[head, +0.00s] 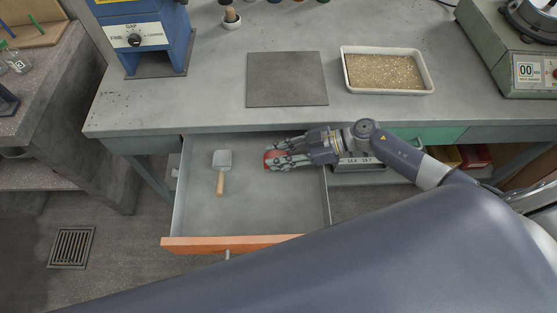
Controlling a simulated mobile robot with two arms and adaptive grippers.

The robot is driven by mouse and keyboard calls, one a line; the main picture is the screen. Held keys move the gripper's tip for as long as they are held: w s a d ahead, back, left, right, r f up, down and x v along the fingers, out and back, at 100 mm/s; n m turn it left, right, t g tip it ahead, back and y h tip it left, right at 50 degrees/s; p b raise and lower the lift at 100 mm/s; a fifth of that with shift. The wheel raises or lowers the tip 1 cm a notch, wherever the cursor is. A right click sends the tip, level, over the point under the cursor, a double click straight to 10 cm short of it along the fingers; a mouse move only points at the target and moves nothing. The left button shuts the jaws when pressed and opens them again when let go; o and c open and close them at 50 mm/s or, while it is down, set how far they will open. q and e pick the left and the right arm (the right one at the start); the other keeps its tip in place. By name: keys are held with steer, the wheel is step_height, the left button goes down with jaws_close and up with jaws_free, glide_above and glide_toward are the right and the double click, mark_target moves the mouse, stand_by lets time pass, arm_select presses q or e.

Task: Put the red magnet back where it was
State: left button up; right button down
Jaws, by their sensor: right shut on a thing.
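The red magnet (270,160) is between the fingers of my right gripper (277,161), partly hidden by them. The gripper is shut on it, over the right half of an open drawer (247,208) below the bench top. I cannot tell whether the magnet touches the drawer floor. A small scoop (222,172) with a wooden handle lies in the drawer, left of the magnet and apart from it. My left gripper is not in view.
On the bench (214,92) are a dark square mat (287,80), a white tray of grainy material (345,72), a blue machine (162,33) and a green device (500,62). The drawer has an orange front edge. Its lower middle is clear.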

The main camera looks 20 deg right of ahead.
steer(key=shift+f, duration=1.15)
steer(key=c, duration=1.4)
jaws_free()
steer(key=shift+f, duration=0.15)
steer(key=shift+o, duration=0.2)
steer(key=shift+d+r, duration=0.1)
steer(key=shift+r, duration=0.1)
steer(key=b+v, duration=0.1)
steer(key=v, duration=1)
steer(key=shift+d+r, duration=0.15)
steer(key=shift+d, duration=0.15)
